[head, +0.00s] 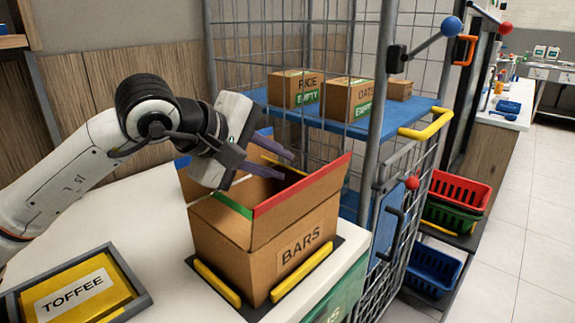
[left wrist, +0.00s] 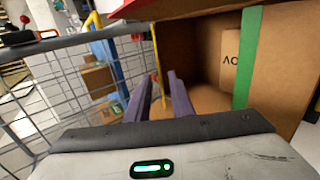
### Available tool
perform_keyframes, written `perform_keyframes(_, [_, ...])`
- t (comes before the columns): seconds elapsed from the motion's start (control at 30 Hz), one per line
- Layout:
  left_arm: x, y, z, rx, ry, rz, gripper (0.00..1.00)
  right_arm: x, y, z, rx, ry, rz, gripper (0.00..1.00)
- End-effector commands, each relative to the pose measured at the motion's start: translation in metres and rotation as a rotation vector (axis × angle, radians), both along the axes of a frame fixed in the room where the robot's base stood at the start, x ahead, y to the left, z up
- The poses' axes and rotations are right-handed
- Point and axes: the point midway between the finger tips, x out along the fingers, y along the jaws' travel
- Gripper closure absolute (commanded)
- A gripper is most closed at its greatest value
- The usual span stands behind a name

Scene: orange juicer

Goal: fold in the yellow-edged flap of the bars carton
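The open bars carton (head: 290,250) stands on a dark mat on the white counter. Its red-edged flap (head: 305,195) and green-edged flap (head: 232,206) stand up; a blue edge (head: 182,161) shows at the back left. My left gripper (head: 288,164) reaches over the carton from the left. In the left wrist view, its two purple fingers (left wrist: 163,85) are apart, with the yellow-edged flap (left wrist: 155,65) edge-on ahead of them near the tips. I cannot tell whether they touch it. In the head view the gripper largely hides this flap. My right gripper is out of view.
A tray (head: 140,275) with a yellow toffee box (head: 80,290) lies at the front left. A wire cage (head: 372,110) stands close behind and right of the carton, with small boxes on its blue shelf (head: 330,122). Yellow bars (head: 302,274) border the carton's base.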

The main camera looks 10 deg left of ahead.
Motion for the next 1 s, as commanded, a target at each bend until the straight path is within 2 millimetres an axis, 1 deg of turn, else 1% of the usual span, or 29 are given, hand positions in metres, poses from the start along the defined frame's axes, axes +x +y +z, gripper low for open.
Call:
perform_keyframes(0.1, [0.013,-0.010,-0.012,0.000,0.004,0.000,0.79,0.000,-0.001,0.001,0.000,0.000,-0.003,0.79])
perform_keyframes(0.23, [0.022,-0.016,-0.019,-0.001,0.001,0.000,0.79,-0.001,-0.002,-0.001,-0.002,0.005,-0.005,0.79])
perform_keyframes(0.4, [0.026,-0.019,-0.023,0.000,0.001,-0.001,0.79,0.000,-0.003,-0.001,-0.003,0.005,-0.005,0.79])
perform_keyframes(0.6, [0.026,-0.019,-0.024,0.000,0.001,-0.001,0.79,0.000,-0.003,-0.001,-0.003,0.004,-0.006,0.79])
perform_keyframes(0.67, [0.026,-0.019,-0.023,0.001,0.001,0.000,0.87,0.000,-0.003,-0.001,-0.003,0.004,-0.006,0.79])
perform_keyframes(0.73, [0.026,-0.019,-0.023,0.001,0.001,0.000,0.99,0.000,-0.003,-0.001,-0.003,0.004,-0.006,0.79])
perform_keyframes(1.0, [0.026,-0.019,-0.025,-0.002,-0.003,0.000,1.00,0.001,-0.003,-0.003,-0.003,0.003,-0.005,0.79])
